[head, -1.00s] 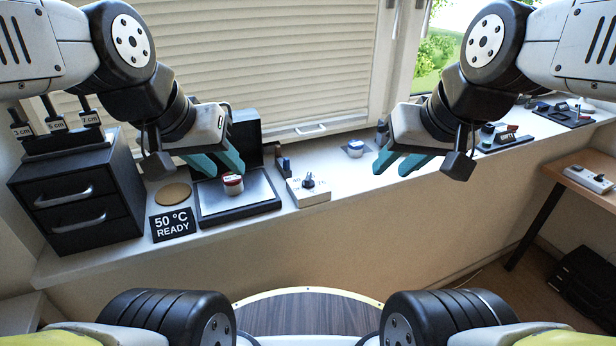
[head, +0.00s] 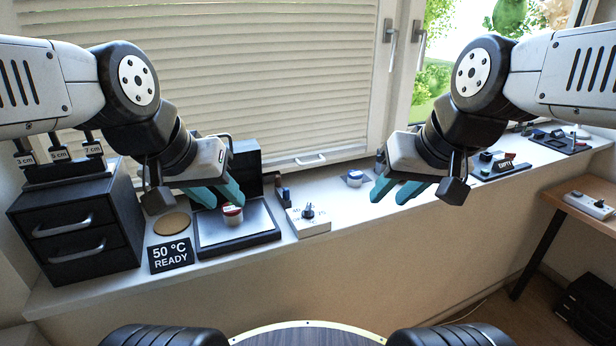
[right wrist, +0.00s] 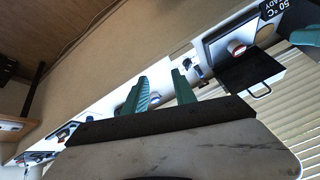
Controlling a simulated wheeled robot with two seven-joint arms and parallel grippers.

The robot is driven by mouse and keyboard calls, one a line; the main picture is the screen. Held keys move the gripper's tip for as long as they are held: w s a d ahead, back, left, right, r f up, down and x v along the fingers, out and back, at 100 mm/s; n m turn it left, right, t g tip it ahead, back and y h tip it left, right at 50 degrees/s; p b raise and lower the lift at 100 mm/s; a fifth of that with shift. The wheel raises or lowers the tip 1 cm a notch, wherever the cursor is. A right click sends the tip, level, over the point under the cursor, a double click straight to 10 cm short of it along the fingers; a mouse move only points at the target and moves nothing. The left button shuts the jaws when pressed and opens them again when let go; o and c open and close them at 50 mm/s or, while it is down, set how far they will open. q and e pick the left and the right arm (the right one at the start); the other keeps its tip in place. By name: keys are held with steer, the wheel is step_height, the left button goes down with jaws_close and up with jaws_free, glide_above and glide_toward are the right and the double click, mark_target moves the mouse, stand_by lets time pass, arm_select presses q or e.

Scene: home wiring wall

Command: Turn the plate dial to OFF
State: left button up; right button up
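The plate dial is a dark knob (head: 308,211) on a small white box (head: 313,228), right of the flat plate (head: 250,235) on the sill. Its pointer setting is too small to read. A red-and-white jar (head: 232,215) stands on the plate. A black sign (head: 171,256) in front reads "50 °C READY". My left gripper (head: 218,195) is open, its teal fingers appearing over the plate's back left part and overlapping the jar's top edge in the picture. My right gripper (head: 393,191) is open and empty, right of the dial; its spread fingers show in the right wrist view (right wrist: 160,92).
A dark drawer unit (head: 77,230) stands at the left. More small items stand along the right sill. The window blind (head: 270,80) rises behind.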

steer(key=w+a+g, duration=0.2)
steer(key=w+a, duration=0.1)
steer(key=w, duration=0.4)
steer(key=m+g+h, duration=0.2)
steer(key=m+g, duration=0.1)
steer(key=g, duration=0.1)
glide_above(308, 207)
steer(key=f, duration=0.7)
steer(key=shift+d+f, duration=0.15)
steer(key=shift+d, duration=0.05)
steer(key=shift+w+a+f, duration=0.1)
steer(key=shift+a+f, duration=0.1)
steer(key=shift+f, duration=0.35)
step_height(308, 207, down, 7)
steer(key=shift+f, duration=0.1)
jaws_close()
